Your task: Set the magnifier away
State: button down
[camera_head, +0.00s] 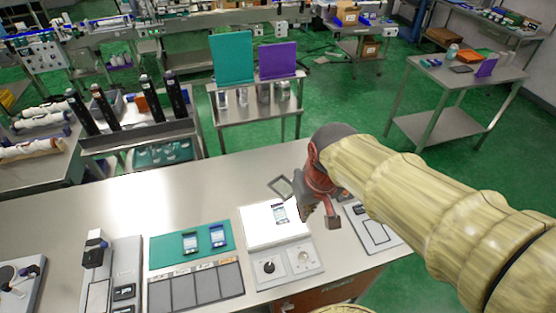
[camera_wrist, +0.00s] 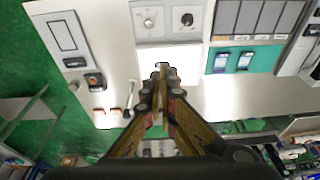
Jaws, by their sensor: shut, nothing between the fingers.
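A dark rectangular frame with a pale inside (camera_head: 281,187), which may be the magnifier, shows left of my gripper in the head view. I cannot tell whether it lies on the table or stands above it, and I cannot pick it out in the wrist view. My gripper (camera_head: 304,212) is shut and empty. It points down at the lit white panel (camera_head: 262,232). In the wrist view my gripper's fingertips (camera_wrist: 161,75) meet over the panel and hide part of it. A small phone-like device (camera_head: 280,212) lies on the panel beside my gripper.
A box with two round dials (camera_head: 288,263) adjoins the panel. Left are a teal mat (camera_head: 165,251) with two phone-like devices and a grey tray with compartments (camera_head: 195,289). Right is a flat plate with a dark outline (camera_head: 374,228). The table's back left (camera_head: 140,205) is clear.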

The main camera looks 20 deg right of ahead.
jog(key=w+f+p, duration=0.2)
jog(key=w, duration=0.5)
jog(key=w+d+f+n+y+p, duration=0.1)
jog(key=w, duration=0.6)
jog(key=w+d+f+n+p, duration=0.1)
jog(key=w+f+p, duration=0.1)
jog(key=w, duration=0.5)
jog(key=shift+w+f+g+p, duration=0.3)
jog(key=shift+w+f+g, duration=0.05)
jog(key=shift+g, duration=0.05)
jog(key=w+r+n+t, duration=0.1)
jog(key=w+r+n, duration=0.1)
jog(key=w, duration=0.4)
jog(key=shift+w+d+n+t, duration=0.15)
jog(key=shift+n+t, duration=0.15)
jog(key=shift+n, duration=0.3)
jog(key=shift+r, duration=0.1)
